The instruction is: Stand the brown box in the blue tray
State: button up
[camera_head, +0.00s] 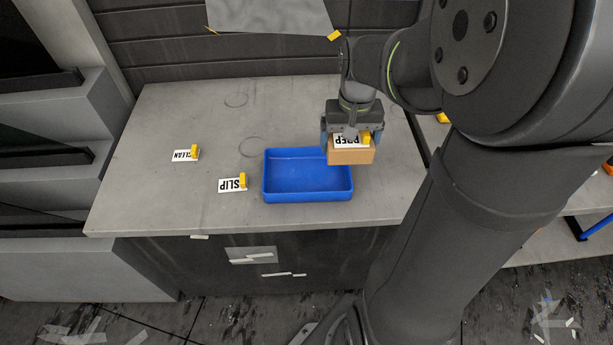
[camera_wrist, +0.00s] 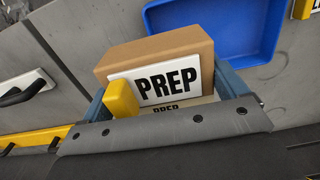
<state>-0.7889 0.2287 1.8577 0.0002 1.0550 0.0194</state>
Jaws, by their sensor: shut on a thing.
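The brown box (camera_head: 350,156) is between the blue fingers of my gripper (camera_head: 351,142), which is shut on it. A white PREP card with a yellow clip lies against the box's face toward the gripper. In the wrist view the box (camera_wrist: 150,52) shows its brown top and edge, with the PREP card (camera_wrist: 168,83) in front. The blue tray (camera_head: 307,198) lies on the grey table, empty. In the head view the box overlaps the tray's upper right corner. The tray also shows in the wrist view (camera_wrist: 268,60), beyond the box. I cannot tell the box's height above the table.
A SLIP card (camera_head: 230,185) with a yellow clip stands left of the tray. A CLEAN card (camera_head: 182,155) with a yellow clip is farther left. The grey table (camera_head: 190,205) is otherwise mostly clear, with a dark panelled wall (camera_head: 160,55) behind it.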

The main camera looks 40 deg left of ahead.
jog(key=shift+s+d+f, duration=0.1)
jog(key=shift+d, duration=0.5)
jog(key=shift+s+d+f, duration=0.1)
jog(key=shift+d, duration=0.45)
jog(key=shift+s+a+f, duration=0.15)
send_over(307, 178)
notch_tip(307, 178, down, 7)
jog(key=shift+r, duration=0.15)
jog(key=shift+a+f, duration=0.1)
jog(key=shift+f, duration=1.85)
jog(key=o, duration=0.6)
jog(key=shift+f, duration=0.15)
jog(key=shift+o, duration=0.8)
notch_tip(307, 178, up, 12)
jog(key=shift+r, duration=0.2)
jog(key=shift+f, duration=0.1)
